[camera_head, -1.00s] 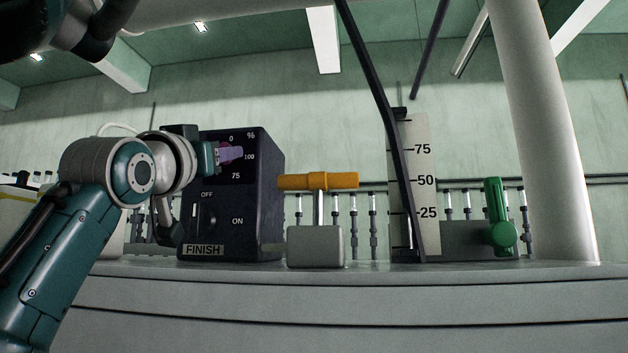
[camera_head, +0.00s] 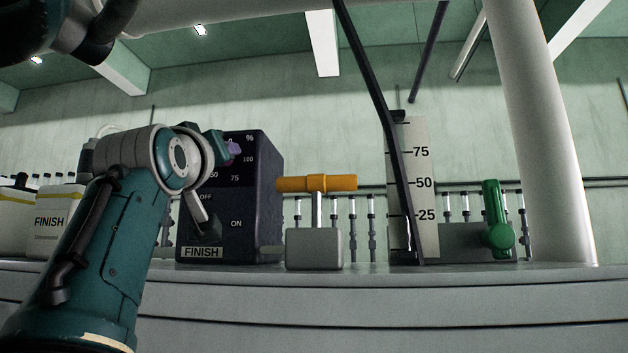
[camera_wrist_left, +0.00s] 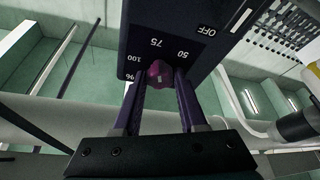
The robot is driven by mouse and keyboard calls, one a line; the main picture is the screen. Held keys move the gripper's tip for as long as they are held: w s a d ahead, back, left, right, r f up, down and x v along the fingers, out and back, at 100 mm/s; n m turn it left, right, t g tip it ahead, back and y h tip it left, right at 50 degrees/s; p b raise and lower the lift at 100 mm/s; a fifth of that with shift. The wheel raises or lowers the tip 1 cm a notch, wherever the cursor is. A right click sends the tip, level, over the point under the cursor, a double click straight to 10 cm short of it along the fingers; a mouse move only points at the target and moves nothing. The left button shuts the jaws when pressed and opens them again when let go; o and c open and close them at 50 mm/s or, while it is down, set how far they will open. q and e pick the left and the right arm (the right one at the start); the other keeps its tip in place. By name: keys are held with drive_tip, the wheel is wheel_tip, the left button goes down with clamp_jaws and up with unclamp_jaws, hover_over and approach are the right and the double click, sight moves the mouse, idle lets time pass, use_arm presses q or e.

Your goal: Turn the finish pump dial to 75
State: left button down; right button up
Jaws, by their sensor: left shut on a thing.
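The finish pump box (camera_head: 262,205) is dark, with a FINISH label at its base, an ON/OFF switch and a percent dial scale. My left gripper (camera_head: 226,147) is at the dial on the upper part of its face. In the left wrist view, the fingers of my left gripper (camera_wrist_left: 160,82) are shut on the purple dial knob (camera_wrist_left: 159,70), one on each side. Scale marks 50, 75 and 100 show around the knob. A small pale mark shows on the knob, but I cannot tell which number it points to. My right gripper is not in view.
An orange T-handle (camera_head: 317,184) on a grey block stands right of the box. Farther right are a level gauge (camera_head: 424,190) marked 25, 50, 75 and a green valve handle (camera_head: 496,222). A white FINISH container (camera_head: 52,222) stands left, partly behind my arm.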

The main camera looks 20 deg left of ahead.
use_arm(q)
drive_tip(key=shift+c, duration=2.2)
unclamp_jaws()
drive_tip(key=shift+s, duration=0.1)
drive_tip(key=b+v, duration=0.2)
drive_tip(key=v, duration=0.7)
drive_tip(key=shift+s+d+f, duration=0.15)
drive_tip(key=shift+s, duration=0.15)
